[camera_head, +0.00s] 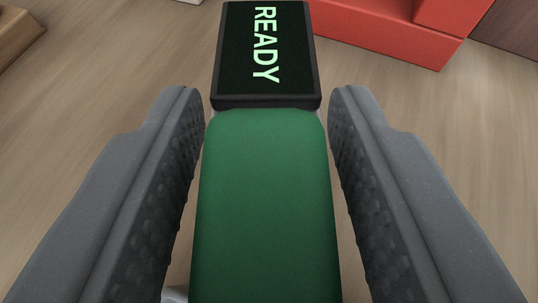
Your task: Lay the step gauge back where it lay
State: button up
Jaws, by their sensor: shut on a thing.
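In the head view, the step gauge (265,205) appears as a green, rounded body with a black display (264,55) at its far end. The display reads "READY" in pale green letters, turned sideways. My gripper (267,98) is shut on the gauge, with one dark grey, textured finger along each side of the green body. The near end of the gauge runs out of the bottom of the picture, and its underside is hidden. The place where it lay cannot be made out.
A red block-like thing (390,32) is at the upper right, by a dark brown surface (508,28). A brown wooden piece (18,32) is at the upper left corner. A bit of something pale grey shows at the bottom left. The wood-grain surface (110,65) between is clear.

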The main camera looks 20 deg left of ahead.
jog(key=shift+f, duration=0.3)
jog(key=shift+f, duration=0.1)
jog(key=o, duration=1.2)
jog(key=shift+r, duration=0.5)
jog(key=shift+b+v, duration=2.45)
jog(key=shift+v, duration=3.55)
